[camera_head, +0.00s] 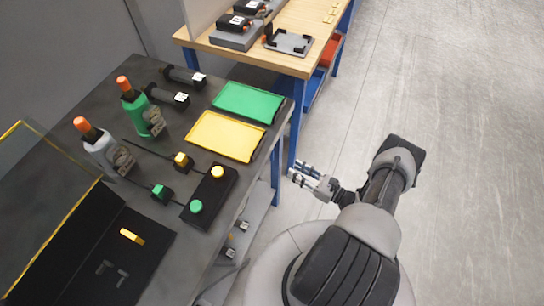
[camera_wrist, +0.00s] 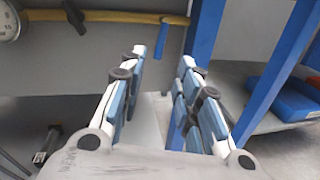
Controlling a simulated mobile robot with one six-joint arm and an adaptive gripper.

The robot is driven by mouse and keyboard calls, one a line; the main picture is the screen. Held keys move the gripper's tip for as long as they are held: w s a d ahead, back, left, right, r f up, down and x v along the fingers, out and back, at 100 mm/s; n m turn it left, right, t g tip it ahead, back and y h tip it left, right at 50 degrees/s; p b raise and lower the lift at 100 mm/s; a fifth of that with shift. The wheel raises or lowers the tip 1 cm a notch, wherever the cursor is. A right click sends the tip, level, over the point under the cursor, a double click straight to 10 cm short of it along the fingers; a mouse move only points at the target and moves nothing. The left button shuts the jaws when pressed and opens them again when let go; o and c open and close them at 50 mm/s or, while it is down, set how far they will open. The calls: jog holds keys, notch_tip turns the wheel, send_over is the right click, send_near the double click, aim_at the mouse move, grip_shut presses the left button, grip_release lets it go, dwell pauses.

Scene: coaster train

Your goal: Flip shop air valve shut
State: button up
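A yellow air pipe (camera_wrist: 120,17) runs across the top of the wrist view, under the bench. A short blue lever (camera_wrist: 161,40) hangs down from its right part, roughly square to the pipe; it looks like the valve handle. My gripper (camera_wrist: 163,60) is open and empty, its two fingers pointing towards the lever, which shows between and above the tips. I see no contact, and the exact gap is hard to judge. In the head view my gripper (camera_head: 299,171) is beside the right edge of the dark bench; the pipe and lever are hidden there.
A round gauge (camera_wrist: 8,22) is at the pipe's left. A blue bench leg (camera_wrist: 205,40) stands close right of the lever. A blue bin (camera_wrist: 290,98) lies further right. The dark bench (camera_head: 75,85) carries trays and buttons. The floor (camera_head: 450,100) at right is clear.

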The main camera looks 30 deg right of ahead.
aim_at(272, 156)
jog(key=b+x, duration=0.2)
jog(key=x, duration=1)
jog(key=shift+d, duration=0.1)
grip_shut()
